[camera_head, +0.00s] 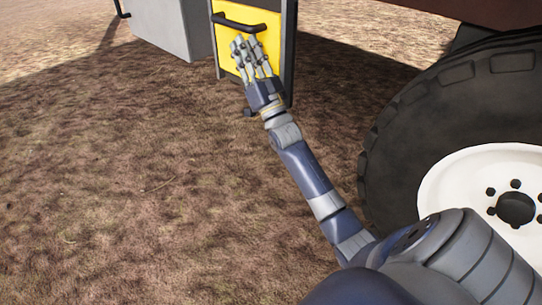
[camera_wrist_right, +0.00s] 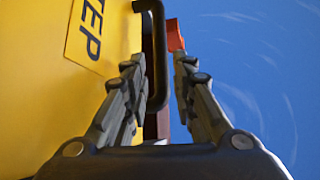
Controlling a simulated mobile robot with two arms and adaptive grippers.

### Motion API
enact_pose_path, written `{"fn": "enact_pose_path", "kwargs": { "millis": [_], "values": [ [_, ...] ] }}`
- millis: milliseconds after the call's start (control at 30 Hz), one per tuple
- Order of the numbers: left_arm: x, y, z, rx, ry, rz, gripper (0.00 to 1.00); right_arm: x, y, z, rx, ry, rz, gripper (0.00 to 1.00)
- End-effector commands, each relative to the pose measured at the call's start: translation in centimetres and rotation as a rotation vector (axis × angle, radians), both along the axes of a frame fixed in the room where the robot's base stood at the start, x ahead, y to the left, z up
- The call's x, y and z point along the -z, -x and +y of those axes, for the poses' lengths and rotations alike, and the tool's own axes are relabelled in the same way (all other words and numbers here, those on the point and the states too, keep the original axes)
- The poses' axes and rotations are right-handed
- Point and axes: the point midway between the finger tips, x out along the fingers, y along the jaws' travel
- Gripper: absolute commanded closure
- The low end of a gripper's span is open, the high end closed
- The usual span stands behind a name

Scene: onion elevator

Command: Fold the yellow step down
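The yellow step (camera_head: 262,29) stands upright in a dark frame at the top middle of the head view. It has a black handle (camera_head: 239,22) near its top. In the right wrist view the step (camera_wrist_right: 40,80) fills the left side, with part of the label "STEP" showing. My right gripper (camera_head: 251,48) is in front of the step's face, just below the handle. In the right wrist view its fingers (camera_wrist_right: 158,75) are apart, and the handle (camera_wrist_right: 154,45) shows between and beyond them. I cannot tell whether a finger touches it. My left gripper is not in view.
A large black tyre with a white wheel hub (camera_head: 485,185) stands to the right of my right arm. A grey box (camera_head: 172,25) is left of the step. Open brown ground (camera_head: 120,180) lies in front and to the left.

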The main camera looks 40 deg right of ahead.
Motion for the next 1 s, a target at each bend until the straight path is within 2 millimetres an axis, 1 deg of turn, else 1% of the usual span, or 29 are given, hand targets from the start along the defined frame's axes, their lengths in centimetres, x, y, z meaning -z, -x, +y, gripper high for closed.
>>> {"fn": "enact_pose_path", "kwargs": {
  "millis": [33, 200, 233, 267, 400, 600, 800, 1000],
  "values": [
    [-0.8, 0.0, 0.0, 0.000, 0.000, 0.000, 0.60, 0.6, 0.7, 0.1, 0.000, -0.001, 0.005, 0.75],
    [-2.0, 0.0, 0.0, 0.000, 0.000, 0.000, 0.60, 2.9, 3.2, 0.4, -0.001, 0.000, 0.006, 0.75],
    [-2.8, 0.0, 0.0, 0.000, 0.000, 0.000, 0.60, 2.7, 2.7, 0.4, 0.002, -0.001, 0.026, 0.75],
    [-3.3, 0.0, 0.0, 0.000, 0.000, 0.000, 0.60, 3.0, 2.3, 0.5, 0.005, -0.002, 0.045, 0.75],
    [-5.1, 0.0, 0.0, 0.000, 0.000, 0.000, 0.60, 4.9, 1.2, 0.6, 0.015, -0.003, 0.134, 0.75],
    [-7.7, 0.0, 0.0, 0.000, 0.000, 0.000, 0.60, 7.7, 0.1, 1.1, 0.025, -0.003, 0.258, 0.75],
    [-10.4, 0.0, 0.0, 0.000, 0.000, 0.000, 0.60, 10.5, -0.4, 1.7, 0.033, 0.001, 0.381, 0.75],
    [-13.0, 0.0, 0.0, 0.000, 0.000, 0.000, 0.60, 13.5, -0.4, 2.3, 0.037, 0.009, 0.506, 0.75]
  ]
}}
